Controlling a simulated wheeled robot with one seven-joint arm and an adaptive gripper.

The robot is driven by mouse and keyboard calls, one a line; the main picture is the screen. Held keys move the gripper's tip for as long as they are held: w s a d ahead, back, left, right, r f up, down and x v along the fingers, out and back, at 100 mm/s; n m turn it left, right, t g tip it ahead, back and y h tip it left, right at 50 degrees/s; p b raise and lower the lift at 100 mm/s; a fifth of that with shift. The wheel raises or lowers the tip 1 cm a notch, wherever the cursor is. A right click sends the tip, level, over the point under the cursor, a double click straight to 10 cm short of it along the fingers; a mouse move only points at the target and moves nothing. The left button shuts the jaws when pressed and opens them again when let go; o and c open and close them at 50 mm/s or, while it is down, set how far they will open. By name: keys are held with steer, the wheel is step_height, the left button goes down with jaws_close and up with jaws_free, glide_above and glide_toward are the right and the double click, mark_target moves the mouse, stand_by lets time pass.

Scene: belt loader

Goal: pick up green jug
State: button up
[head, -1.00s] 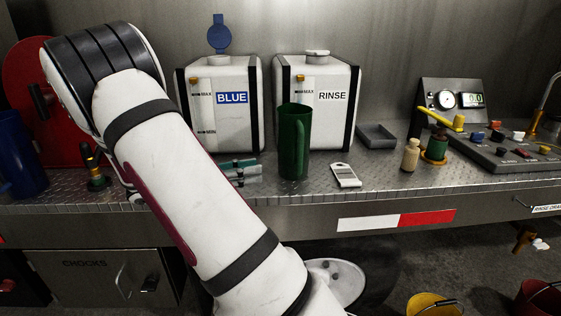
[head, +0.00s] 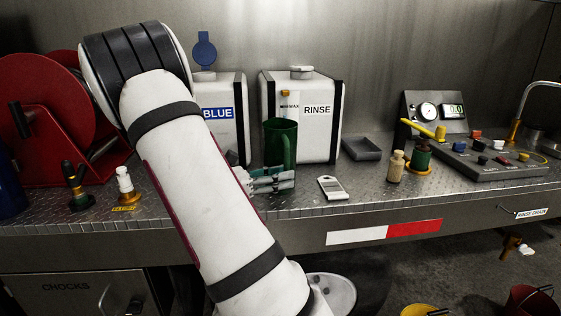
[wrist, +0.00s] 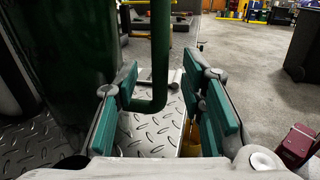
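The green jug (head: 281,143) stands upright on the metal counter, in front of the white RINSE tank. In the wrist view the jug's dark green body (wrist: 62,50) fills the upper left, and its handle (wrist: 160,55) hangs down between my finger pads. My gripper (wrist: 166,88) is open, with one teal pad on each side of the handle's lower end. I see a gap on the right side; contact on the left is hard to tell. In the head view my gripper (head: 272,181) is low in front of the jug, partly hidden by my arm.
The BLUE tank (head: 228,140) and RINSE tank (head: 318,120) stand behind. A white handheld device (head: 332,188) lies right of my gripper, with a tan bottle (head: 396,168) and grey tray (head: 361,149) beyond. A red reel (head: 45,120) stands left. The counter's front edge is close.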

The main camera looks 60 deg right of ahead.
steer(key=shift+x, duration=1.05)
jaws_close()
steer(key=shift+r, duration=0.15)
